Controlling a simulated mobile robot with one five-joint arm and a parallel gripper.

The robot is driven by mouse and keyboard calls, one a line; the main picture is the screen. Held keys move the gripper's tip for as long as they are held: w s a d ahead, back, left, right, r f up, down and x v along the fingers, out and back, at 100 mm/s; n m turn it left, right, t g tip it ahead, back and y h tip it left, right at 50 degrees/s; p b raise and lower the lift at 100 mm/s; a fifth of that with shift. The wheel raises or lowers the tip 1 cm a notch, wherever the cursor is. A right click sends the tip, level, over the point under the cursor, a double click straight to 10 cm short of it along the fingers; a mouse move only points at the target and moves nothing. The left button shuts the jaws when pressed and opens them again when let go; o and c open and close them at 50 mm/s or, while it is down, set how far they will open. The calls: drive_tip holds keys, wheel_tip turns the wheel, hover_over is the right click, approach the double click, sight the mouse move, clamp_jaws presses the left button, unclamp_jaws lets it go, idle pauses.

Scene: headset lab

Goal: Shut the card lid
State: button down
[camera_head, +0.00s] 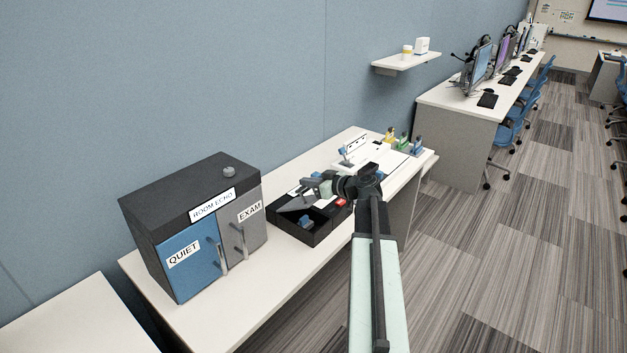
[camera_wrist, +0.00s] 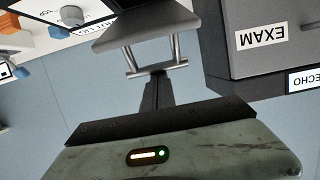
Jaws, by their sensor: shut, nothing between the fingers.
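A black box (camera_head: 312,235) with compartments sits on the white bench. A grey lid (camera_head: 296,203) stands partly raised and tilted over its left part. In the wrist view the grey lid (camera_wrist: 145,30) is at the top, with a metal bar handle (camera_wrist: 133,62) on two posts. My gripper (camera_head: 306,183) is above the box beside the lid. In the wrist view its dark, shut fingers (camera_wrist: 157,80) reach to the handle's crossbar; I cannot tell whether they touch it. No card can be made out.
A cabinet (camera_head: 196,226) with QUIET and EXAM doors stands left of the box. Blue objects (camera_head: 305,222) and a red label (camera_head: 340,202) show in the box. A white board (camera_head: 375,160) and small coloured items (camera_head: 403,143) lie behind. The bench's front left is clear.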

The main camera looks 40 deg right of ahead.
drive_tip(key=r+p, duration=0.1)
drive_tip(key=w+r+p, duration=0.1)
drive_tip(key=r+p, duration=0.2)
drive_tip(key=shift+w+a+r, duration=0.3)
drive_tip(key=s+d, duration=0.2)
drive_tip(key=s, duration=0.8)
drive_tip(key=shift+d+f, duration=0.3)
drive_tip(key=shift+d, duration=0.05)
